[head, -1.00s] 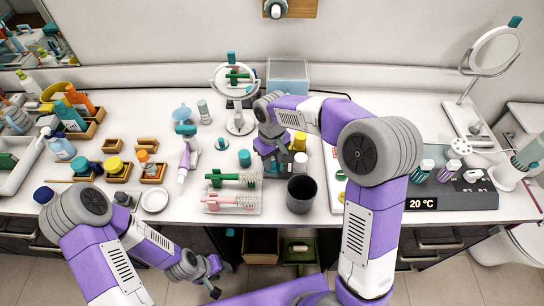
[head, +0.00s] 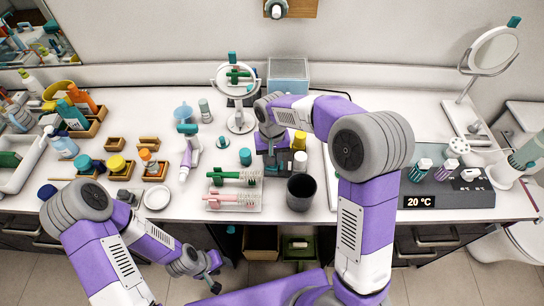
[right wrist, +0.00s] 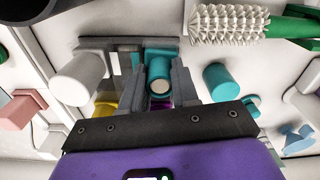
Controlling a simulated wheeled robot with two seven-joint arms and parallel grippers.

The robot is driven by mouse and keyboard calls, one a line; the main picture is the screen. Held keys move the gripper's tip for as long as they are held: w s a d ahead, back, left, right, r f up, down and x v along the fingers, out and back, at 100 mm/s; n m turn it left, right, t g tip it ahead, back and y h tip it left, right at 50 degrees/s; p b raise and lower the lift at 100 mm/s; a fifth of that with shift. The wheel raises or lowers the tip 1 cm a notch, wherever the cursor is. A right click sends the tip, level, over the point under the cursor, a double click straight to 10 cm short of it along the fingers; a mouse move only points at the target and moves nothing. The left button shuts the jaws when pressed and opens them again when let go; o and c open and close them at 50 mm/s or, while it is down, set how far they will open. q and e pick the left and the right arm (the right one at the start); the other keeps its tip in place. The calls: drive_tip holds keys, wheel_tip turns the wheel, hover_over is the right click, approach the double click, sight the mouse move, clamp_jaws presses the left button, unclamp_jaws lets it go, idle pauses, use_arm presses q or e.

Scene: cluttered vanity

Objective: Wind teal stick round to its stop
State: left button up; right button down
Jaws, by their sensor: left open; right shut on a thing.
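The teal stick (right wrist: 159,72) shows in the right wrist view as a short teal cylinder with a pale round end toward the camera. My right gripper (right wrist: 157,88) is shut on it, with a grey finger on each side. In the head view my right gripper (head: 274,165) points down at the counter, left of the yellow and white cylinders, and hides the stick. How far the stick is turned cannot be told. My left gripper (head: 214,276) is open and empty, low in front of the counter edge.
A separate teal cylinder (head: 245,157) stands just left of my right gripper. A dark cup (head: 301,192) and a rack (head: 247,204) with green and pink brushes are in front. A round mirror (head: 237,80) stands behind. White cylinder (head: 300,161) is close on the right.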

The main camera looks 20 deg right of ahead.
idle(0.8)
drive_tip(key=c, duration=0.8)
unclamp_jaws()
drive_tip(key=shift+r+p, duration=1)
drive_tip(key=shift+r, duration=2.8)
